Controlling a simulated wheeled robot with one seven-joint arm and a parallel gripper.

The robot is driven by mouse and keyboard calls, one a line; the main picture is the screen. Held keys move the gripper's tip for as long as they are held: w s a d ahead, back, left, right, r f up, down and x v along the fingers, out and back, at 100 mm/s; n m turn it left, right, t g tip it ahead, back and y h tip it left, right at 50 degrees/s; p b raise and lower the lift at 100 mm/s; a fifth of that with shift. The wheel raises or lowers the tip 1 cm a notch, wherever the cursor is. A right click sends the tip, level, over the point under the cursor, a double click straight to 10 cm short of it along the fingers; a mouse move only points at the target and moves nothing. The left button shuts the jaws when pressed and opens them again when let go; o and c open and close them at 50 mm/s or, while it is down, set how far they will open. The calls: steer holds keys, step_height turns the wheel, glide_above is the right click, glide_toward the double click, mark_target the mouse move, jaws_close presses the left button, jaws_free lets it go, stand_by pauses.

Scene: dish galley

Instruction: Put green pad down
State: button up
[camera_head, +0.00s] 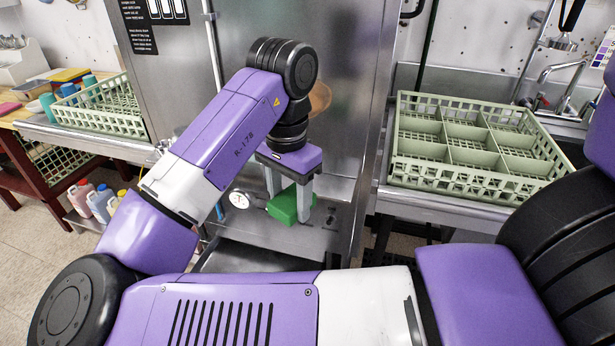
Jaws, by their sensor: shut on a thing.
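The green pad (284,208) is a small green block in the head view. My gripper (291,196) is shut on it, with one grey finger on each side. My gripper points downward and holds the pad in front of the steel dishwasher's lower front. From this view I cannot tell whether the pad touches anything below. My own purple arm crosses the foreground and hides part of the scene beneath.
A divided green dish rack (398,176) sits on the steel counter at right, beside a tap. Another rack (140,126) with cups stands on the left counter. Bottles (98,200) stand on a low shelf at left. A round gauge (239,200) is near my gripper.

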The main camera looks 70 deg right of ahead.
steer(key=d, duration=0.5)
steer(key=w+d+f, duration=0.1)
steer(key=d, duration=0.5)
steer(key=d+f, duration=0.1)
steer(key=d, duration=0.4)
steer(key=shift+w+d+f+p, duration=0.1)
steer(key=shift+w+d+p, duration=0.1)
steer(key=shift+p, duration=0.15)
steer(key=shift+f, duration=1.95)
steer(key=shift+d+f, duration=0.2)
steer(key=shift+f, duration=0.25)
steer(key=shift+f, duration=0.1)
